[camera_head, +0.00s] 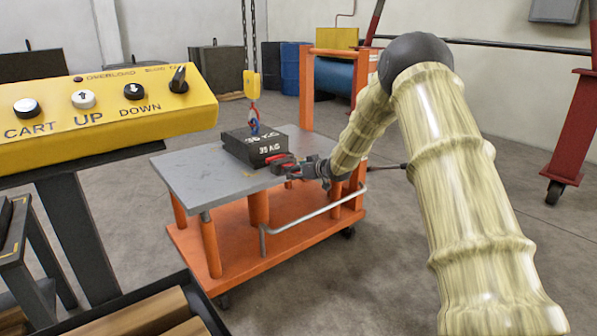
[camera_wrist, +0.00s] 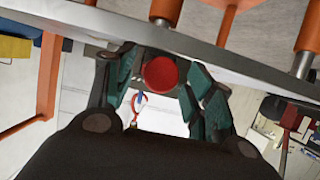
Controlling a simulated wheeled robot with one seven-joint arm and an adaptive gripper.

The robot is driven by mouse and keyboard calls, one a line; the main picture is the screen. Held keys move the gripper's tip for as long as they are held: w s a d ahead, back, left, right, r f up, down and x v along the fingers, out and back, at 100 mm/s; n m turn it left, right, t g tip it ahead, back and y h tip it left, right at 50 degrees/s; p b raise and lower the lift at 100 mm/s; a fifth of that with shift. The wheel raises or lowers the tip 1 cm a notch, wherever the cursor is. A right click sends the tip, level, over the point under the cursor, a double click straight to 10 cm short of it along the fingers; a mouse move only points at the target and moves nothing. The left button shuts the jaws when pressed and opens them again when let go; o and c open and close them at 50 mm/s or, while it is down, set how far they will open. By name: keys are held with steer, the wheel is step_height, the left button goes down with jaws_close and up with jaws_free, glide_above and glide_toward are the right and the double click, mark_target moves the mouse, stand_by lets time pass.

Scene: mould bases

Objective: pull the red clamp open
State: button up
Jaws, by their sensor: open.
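The red clamp (camera_head: 279,160) is at the right edge of the grey cart top (camera_head: 195,180), beside a black block marked 35 KG (camera_head: 262,147). My gripper (camera_head: 298,170) is at that edge, right by the clamp, and partly covers it in the head view. In the wrist view my gripper (camera_wrist: 160,92) has its dark green fingers spread. A round red end, seemingly of the clamp (camera_wrist: 161,73), shows between them. The fingers look apart from it, though contact is hard to judge. The rest of the clamp is hidden in the wrist view.
A yellow hoist block (camera_head: 252,84) hangs on chains, its red and blue hook (camera_head: 254,121) at the black block. The cart has an orange post (camera_head: 306,92) and a grey side rail (camera_head: 315,214). A yellow control panel (camera_head: 110,103) stands at the left.

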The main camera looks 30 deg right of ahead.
steer(key=v, duration=1.2)
steer(key=shift+f, duration=0.1)
stand_by(0.4)
steer(key=s+a+f+m+g, duration=0.1)
steer(key=s+a+f+g, duration=0.1)
steer(key=s+a+f, duration=0.6)
steer(key=s+a+f+g, duration=0.25)
steer(key=a+f, duration=0.25)
steer(key=f, duration=0.8)
steer(key=s+a+f+m+g, duration=0.1)
steer(key=s+a+f, duration=0.55)
steer(key=f, duration=0.35)
steer(key=s+a+f+g, duration=0.25)
steer(key=s+f, duration=0.25)
steer(key=s, duration=0.3)
steer(key=s+a+f+g, duration=0.1)
steer(key=s+a+f, duration=0.35)
steer(key=s, duration=0.25)
steer(key=s+a+f+g+h, duration=0.1)
steer(key=s+a+f+g, duration=0.15)
steer(key=s, duration=0.95)
steer(key=s+a+f+g+h, duration=0.1)
steer(key=s+a+f+g, duration=0.15)
steer(key=s, duration=0.95)
step_height(320, 180, up, 38)
steer(key=p, duration=3.8)
steer(key=shift+s+d+t, duration=0.35)
steer(key=shift+t, duration=0.05)
steer(key=shift+f, duration=0.15)
